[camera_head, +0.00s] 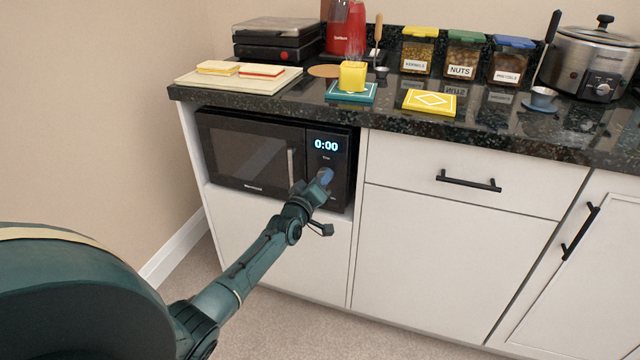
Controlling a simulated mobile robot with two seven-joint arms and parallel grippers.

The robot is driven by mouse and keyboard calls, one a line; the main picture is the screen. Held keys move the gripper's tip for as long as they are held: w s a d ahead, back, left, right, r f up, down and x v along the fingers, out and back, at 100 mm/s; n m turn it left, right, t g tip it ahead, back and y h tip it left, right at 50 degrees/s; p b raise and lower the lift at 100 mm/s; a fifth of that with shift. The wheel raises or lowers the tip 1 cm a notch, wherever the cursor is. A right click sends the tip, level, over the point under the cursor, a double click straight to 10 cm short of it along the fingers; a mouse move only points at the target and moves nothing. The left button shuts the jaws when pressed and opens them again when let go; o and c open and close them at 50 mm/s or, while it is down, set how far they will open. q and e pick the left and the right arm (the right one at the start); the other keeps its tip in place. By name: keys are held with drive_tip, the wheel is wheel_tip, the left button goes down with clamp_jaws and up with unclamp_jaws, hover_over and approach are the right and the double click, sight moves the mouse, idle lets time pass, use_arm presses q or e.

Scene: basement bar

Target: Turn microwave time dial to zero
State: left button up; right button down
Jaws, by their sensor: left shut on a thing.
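The black microwave (240,150) sits in an open bay under the counter, its door shut with a vertical handle. Its display (326,146) reads 0:00. My left arm reaches in from the left, and my left gripper (324,177) is at the control panel below the display, shut on the time dial. The dial is mostly hidden by the gripper, so its pointer cannot be seen. My right gripper is not in view.
The dark counter (400,125) overhangs the microwave. On it are a board (238,82) with sandwiches, a yellow napkin (429,102), labelled jars (465,58) and a slow cooker (590,65). White cabinets (440,245) stand to the right; the carpet in front is clear.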

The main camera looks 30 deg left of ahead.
use_arm(q)
drive_tip(key=shift+n+b, duration=0.3)
drive_tip(key=shift+n, duration=0.8)
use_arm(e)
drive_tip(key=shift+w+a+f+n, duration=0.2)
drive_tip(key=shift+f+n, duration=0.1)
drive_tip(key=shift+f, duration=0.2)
use_arm(q)
drive_tip(key=o, duration=1)
drive_tip(key=shift+s, duration=0.1)
drive_tip(key=s+p, duration=0.1)
drive_tip(key=s, duration=0.3)
drive_tip(key=s+d+p, duration=0.1)
drive_tip(key=s, duration=0.3)
drive_tip(key=s+d+p, duration=0.1)
drive_tip(key=s, duration=0.3)
drive_tip(key=shift+s+d+f+p, duration=0.1)
drive_tip(key=shift+s+f+p, duration=0.2)
drive_tip(key=shift+s+p, duration=0.1)
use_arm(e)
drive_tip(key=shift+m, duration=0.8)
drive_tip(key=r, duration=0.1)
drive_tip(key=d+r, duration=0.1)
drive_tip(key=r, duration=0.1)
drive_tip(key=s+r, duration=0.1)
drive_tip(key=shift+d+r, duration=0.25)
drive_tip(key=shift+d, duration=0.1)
